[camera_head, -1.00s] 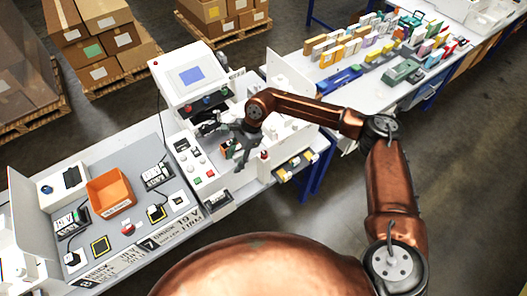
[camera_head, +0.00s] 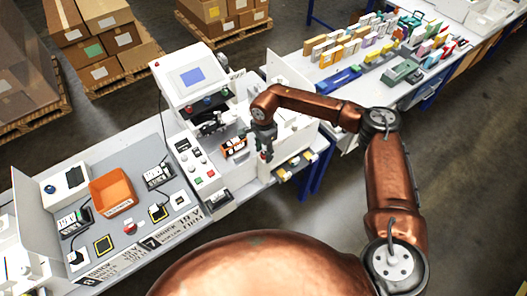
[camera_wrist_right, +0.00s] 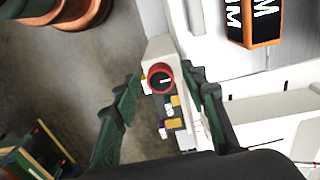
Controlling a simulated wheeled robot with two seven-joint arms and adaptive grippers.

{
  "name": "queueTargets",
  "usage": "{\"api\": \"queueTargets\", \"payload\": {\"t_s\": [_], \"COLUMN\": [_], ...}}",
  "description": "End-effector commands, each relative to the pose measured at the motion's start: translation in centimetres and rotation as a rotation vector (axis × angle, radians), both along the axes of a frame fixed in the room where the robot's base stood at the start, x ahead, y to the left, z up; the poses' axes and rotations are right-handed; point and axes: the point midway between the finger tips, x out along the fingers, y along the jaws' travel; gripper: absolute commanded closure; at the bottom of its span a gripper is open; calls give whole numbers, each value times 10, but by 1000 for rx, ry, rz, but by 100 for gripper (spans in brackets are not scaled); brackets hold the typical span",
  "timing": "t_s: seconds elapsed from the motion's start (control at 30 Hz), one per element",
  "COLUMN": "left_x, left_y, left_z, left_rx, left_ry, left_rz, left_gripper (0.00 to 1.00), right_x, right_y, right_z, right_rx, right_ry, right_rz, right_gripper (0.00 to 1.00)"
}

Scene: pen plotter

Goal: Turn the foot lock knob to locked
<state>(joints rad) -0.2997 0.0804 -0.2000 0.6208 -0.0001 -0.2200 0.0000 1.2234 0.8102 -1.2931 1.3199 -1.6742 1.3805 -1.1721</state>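A round red knob (camera_wrist_right: 160,77) with a white pointer line sits on a pale block in the right wrist view. It is probably the foot lock knob; its lock markings are not readable. My right gripper (camera_wrist_right: 162,110) is open, with one dark finger on each side of the knob and gaps between. In the head view my right gripper (camera_head: 265,149) points down at the front right end of the white plotter machine (camera_head: 187,75). It largely covers the knob there. My left gripper is not in view.
An orange bin (camera_head: 112,192) stands on the left bench. Open floor lies beyond the machine's front edge.

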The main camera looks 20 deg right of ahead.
Motion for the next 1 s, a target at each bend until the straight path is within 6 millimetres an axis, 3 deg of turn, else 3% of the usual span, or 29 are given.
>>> {"api": "queueTargets", "payload": {"t_s": [0.2,0.77,1.0], "left_x": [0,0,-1], "left_y": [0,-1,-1], "left_z": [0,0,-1], "left_rx": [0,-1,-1], "left_ry": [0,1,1], "left_rz": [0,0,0], "left_gripper": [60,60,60], "right_x": [0,0,-1], "right_y": [0,0,0], "right_z": [-1,0,-1], "right_rx": [0,0,0], "right_ry": [0,1,1], "right_rz": [0,-1,-13], "right_gripper": [60,99,100]}}
